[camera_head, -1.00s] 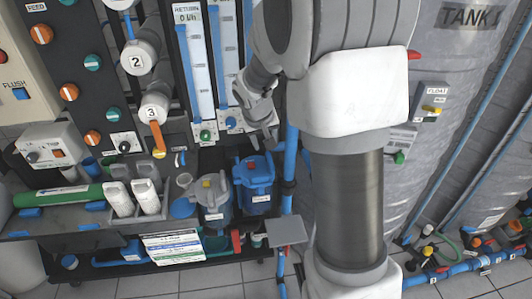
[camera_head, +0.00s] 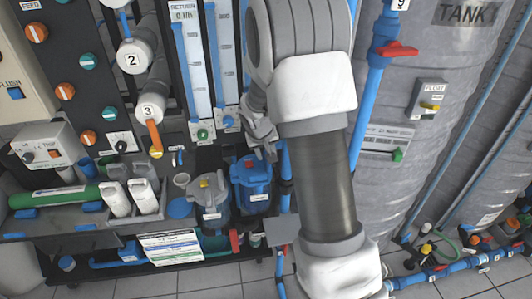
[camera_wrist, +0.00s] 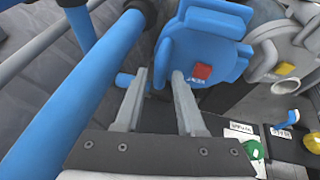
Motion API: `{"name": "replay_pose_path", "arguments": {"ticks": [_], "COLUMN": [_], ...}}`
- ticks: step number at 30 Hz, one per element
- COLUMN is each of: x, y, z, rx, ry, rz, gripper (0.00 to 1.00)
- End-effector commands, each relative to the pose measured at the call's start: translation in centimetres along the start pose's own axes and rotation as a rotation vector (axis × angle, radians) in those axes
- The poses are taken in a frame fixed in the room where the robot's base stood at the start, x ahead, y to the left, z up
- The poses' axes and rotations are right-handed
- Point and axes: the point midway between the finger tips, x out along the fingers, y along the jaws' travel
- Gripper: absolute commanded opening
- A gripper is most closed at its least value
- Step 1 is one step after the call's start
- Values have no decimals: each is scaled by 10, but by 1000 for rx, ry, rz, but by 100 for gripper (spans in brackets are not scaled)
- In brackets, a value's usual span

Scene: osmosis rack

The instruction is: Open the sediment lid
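A blue filter housing with a blue lid (camera_head: 250,168) and a small red button stands low in the head view. Its lid (camera_wrist: 205,45) fills the upper middle of the wrist view. Beside it on the left is a grey housing (camera_head: 209,187) with a yellow button; its top (camera_wrist: 285,45) shows at the upper right of the wrist view. I cannot read which housing is the sediment one. My gripper (camera_wrist: 159,74) is open and empty, its fingertips close to the blue lid's near edge; contact cannot be told. In the head view my gripper (camera_head: 268,153) is just above the blue lid.
A thick blue pipe (camera_wrist: 80,95) runs close to the left of my gripper. Grey tanks (camera_head: 400,120) stand to the right. Flow meters (camera_head: 194,75) rise behind.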

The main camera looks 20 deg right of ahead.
Motion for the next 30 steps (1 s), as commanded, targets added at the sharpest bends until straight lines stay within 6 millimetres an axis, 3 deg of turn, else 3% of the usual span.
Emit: {"name": "replay_pose_path", "arguments": {"ticks": [1,6,30], "x": [0,0,0], "y": [0,0,0], "z": [0,0,0], "rx": [0,0,0], "ry": [0,0,-1], "rz": [0,0,0], "gripper": [27,0,0]}}
